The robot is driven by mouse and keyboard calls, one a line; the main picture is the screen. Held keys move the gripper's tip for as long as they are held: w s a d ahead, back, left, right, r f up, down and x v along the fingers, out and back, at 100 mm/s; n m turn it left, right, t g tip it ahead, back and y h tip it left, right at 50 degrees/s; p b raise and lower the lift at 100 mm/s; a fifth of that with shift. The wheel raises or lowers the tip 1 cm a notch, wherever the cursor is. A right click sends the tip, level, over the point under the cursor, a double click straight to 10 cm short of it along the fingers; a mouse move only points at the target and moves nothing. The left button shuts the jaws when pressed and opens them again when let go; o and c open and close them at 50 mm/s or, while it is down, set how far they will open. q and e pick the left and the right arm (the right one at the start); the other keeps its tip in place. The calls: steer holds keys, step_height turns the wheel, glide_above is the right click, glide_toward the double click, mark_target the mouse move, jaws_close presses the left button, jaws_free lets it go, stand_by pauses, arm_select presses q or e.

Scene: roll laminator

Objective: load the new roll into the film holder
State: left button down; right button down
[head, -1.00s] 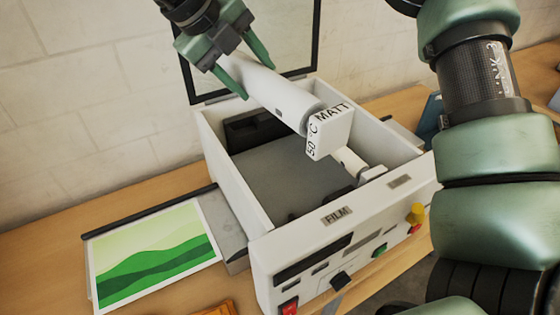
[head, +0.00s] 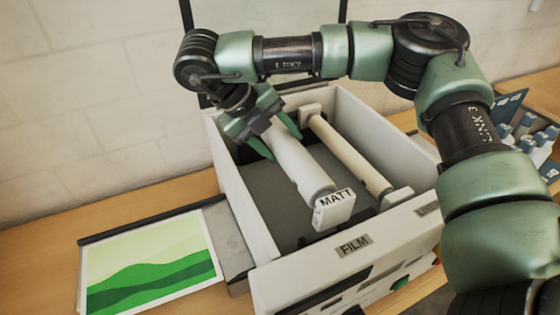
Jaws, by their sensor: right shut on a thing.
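The new roll (head: 300,162) is a white cylinder with a white end tag reading "MATT" (head: 333,211). My right gripper (head: 275,142) is shut around the roll's far end and holds it tilted, its tagged end toward the front. The roll is over the left part of the open laminator (head: 243,205), behind the "FILM" label (head: 354,246). Whether it touches the film holder, I cannot tell; the seats there are mostly hidden by the roll and tag. My left gripper is not in view.
A cream roller (head: 347,155) lies in holders in the laminator's right part, close beside the new roll. The machine's walls stand around both. A green landscape print (head: 150,262) lies on the table at left. A rack with blue items (head: 530,135) stands at right.

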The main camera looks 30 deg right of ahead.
steer(key=shift+a+f+p, duration=0.1)
steer(key=shift+f+p, duration=0.2)
steer(key=shift+f, duration=0.6)
step_height(320, 180, down, 4)
steer(key=shift+f+p, duration=0.1)
steer(key=shift+p, duration=0.5)
steer(key=shift+f+b, duration=0.35)
steer(key=shift+b, duration=0.15)
steer(key=c, duration=0.6)
jaws_free()
steer(key=shift+s, duration=0.1)
